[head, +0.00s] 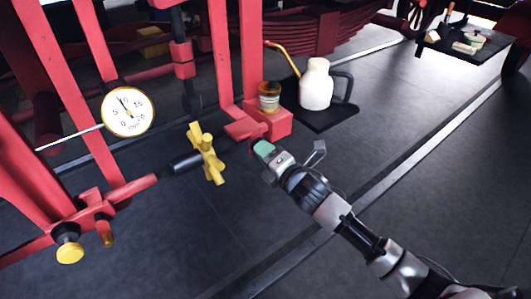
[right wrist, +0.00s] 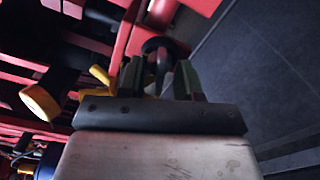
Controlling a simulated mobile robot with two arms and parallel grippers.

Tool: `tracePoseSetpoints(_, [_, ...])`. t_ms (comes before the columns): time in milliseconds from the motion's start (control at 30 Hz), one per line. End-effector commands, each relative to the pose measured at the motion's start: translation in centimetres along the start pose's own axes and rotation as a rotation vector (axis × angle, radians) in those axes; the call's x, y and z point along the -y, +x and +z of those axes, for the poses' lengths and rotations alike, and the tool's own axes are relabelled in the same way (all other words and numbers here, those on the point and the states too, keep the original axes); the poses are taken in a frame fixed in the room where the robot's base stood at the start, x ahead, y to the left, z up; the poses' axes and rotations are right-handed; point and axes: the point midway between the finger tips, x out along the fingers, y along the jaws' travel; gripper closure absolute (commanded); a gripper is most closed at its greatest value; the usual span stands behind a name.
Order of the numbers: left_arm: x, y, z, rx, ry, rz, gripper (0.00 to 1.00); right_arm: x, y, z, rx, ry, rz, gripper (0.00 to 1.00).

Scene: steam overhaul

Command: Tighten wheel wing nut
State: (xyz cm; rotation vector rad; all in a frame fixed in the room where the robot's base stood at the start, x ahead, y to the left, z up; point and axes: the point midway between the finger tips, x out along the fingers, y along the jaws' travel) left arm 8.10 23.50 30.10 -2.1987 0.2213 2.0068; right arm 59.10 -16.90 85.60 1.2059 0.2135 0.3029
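A yellow lobed wheel (head: 206,153), which looks like the wing nut, sits on the end of a dark shaft (head: 184,162) between red frame parts in the head view. My right gripper (head: 262,148) is to the right of this wheel, apart from it, by a red block (head: 281,123). In the right wrist view its green-padded fingers (right wrist: 160,80) stand apart, with a dark ringed part showing between or beyond them. I cannot tell whether they touch it. A yellow piece (right wrist: 100,75) shows just left of the fingers, partly hidden. My left gripper is not in view.
A round white gauge (head: 128,112) and a yellow knob (head: 69,253) are on the left. An amber cup (head: 269,97) stands on the red block. A cream oil can (head: 316,86) stands on a dark mat (head: 333,117) behind my gripper. Dark floor is clear at the lower middle.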

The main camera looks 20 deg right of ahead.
Motion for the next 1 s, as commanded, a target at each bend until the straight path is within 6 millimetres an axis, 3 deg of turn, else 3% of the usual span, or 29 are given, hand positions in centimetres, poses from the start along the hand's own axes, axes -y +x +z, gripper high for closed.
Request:
tracePoseSetpoints(233, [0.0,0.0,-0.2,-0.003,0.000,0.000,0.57,0.0,0.1,0.0,0.000,0.001,0.001,0.68])
tracePoseSetpoints(433, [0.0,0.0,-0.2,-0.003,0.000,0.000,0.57,0.0,0.0,0.0,0.000,0.001,0.000,0.98])
tracePoseSetpoints(467, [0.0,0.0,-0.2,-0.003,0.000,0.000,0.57,0.0,0.0,0.0,0.000,0.001,0.000,0.99])
tracePoseSetpoints(767, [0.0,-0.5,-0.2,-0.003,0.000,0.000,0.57,-0.1,0.0,0.0,0.000,0.048,0.000,1.00])
tracePoseSetpoints(1000, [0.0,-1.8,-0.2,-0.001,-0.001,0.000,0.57,-0.3,0.1,0.1,0.001,0.195,-0.001,1.00])
